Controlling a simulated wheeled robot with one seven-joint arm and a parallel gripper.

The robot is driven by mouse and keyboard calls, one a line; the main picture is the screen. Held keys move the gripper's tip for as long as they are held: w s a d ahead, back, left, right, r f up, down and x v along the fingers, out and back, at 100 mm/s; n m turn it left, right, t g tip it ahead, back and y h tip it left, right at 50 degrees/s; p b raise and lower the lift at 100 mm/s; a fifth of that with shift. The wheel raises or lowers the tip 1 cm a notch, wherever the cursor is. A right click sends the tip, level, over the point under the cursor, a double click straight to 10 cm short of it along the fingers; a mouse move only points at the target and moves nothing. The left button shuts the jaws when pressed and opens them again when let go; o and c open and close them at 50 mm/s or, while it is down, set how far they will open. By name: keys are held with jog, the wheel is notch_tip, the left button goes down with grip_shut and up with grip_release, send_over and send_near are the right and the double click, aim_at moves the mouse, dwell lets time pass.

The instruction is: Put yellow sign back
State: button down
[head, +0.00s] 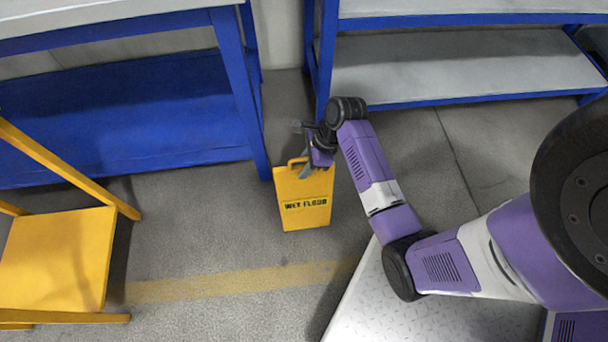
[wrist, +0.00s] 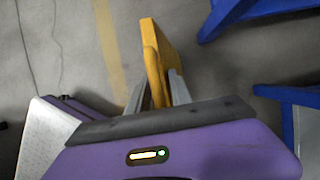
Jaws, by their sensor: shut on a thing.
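The yellow sign (head: 305,205) reads "WET FLOOR" and shows near the middle of the head view, close to upright. My gripper (head: 304,165) is at its top and shut on its handle. In the wrist view the sign (wrist: 172,60) shows nearly edge-on, with its handle between the fingers of my gripper (wrist: 157,92). I cannot tell whether the sign's lower edge touches the floor.
A blue-framed bench (head: 235,85) stands behind and left of the sign. A blue and grey shelf (head: 450,65) stands at the back right. A yellow chair-like frame (head: 60,255) is at the left. A yellow floor stripe (head: 230,284) crosses the open floor in front.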

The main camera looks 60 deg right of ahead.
jog(key=b, duration=0.2)
send_over(304, 189)
jog(key=w+d, duration=0.2)
notch_tip(304, 189, down, 4)
jog(key=shift+s+d, duration=0.2)
jog(key=shift+s, duration=0.05)
jog(key=c, duration=1.1)
grip_release()
jog(key=shift+f, duration=0.15)
jog(key=shift+c, duration=0.2)
